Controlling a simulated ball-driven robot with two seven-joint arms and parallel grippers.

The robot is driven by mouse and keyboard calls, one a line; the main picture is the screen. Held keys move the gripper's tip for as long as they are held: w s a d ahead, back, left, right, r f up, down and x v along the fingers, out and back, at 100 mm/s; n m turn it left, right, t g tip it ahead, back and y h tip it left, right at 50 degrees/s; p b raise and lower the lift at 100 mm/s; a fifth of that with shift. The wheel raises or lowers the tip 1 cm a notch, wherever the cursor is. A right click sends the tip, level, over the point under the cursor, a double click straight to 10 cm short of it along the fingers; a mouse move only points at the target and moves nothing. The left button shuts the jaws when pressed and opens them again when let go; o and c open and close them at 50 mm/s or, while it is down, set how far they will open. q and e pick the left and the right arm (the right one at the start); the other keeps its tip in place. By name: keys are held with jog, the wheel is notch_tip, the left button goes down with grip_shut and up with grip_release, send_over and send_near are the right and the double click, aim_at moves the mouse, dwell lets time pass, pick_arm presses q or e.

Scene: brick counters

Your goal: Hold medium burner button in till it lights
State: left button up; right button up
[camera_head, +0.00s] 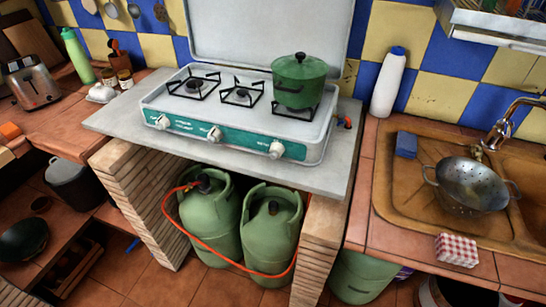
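A white gas stove (245,120) with a green front panel and a raised lid stands on a grey slab (110,121) above a brick counter. Its front carries three white knobs: left (163,122), middle (215,134) and right (277,149). Three burners show on top. The left burner (193,86) and middle burner (241,95) are bare. A green lidded pot (299,82) sits on the right burner and hides most of it. No flame is visible on any burner. Neither of my grippers is in view.
Two green gas bottles (211,215) with an orange hose stand below the slab. A white bottle (388,82), blue sponge (406,144) and colander (471,184) are at the right by the sink. A toaster (33,82) is at the left. The space before the knobs is clear.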

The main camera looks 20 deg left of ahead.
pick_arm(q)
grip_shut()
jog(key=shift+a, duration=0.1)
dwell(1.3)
